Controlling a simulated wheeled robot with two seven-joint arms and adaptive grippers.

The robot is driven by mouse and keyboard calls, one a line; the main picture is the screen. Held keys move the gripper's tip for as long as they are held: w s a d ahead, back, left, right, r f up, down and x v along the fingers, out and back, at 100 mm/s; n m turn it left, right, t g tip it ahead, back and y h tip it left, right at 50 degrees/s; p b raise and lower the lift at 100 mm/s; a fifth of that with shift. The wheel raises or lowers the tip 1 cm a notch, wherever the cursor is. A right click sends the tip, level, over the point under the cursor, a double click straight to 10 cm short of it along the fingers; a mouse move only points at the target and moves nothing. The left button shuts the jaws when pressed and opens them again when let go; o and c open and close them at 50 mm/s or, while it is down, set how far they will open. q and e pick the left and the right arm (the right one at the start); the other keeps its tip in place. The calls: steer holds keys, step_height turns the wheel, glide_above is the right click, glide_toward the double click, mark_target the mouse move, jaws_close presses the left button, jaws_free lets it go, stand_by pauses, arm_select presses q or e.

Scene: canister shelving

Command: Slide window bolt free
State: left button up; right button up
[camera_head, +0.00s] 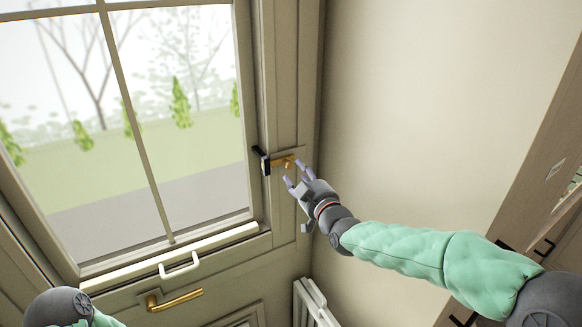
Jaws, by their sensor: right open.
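The window bolt (284,161) is a small brass piece on the right-hand frame of the window (150,120). Its left end meets a black catch (262,161) at the sash edge. My right gripper (295,173) is open, its pale fingers right beside the bolt's right end and knob. I cannot tell whether a finger touches the bolt. My left arm (60,306) shows only at the bottom left corner, and its gripper is out of view.
A white handle (180,266) sits on the ledge below the glass. A brass lever handle (174,299) is lower down. A white radiator (313,304) stands at the bottom middle. A bare wall (420,100) lies to the right, with a wooden unit at the far right.

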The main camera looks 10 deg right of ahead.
mark_target(291, 166)
steer(key=shift+w+a, duration=0.2)
steer(key=shift+w, duration=0.7)
steer(key=shift+w+a, duration=0.15)
steer(key=shift+w, duration=0.7)
steer(key=shift+w+a, duration=0.2)
steer(key=shift+w, duration=0.7)
jaws_close()
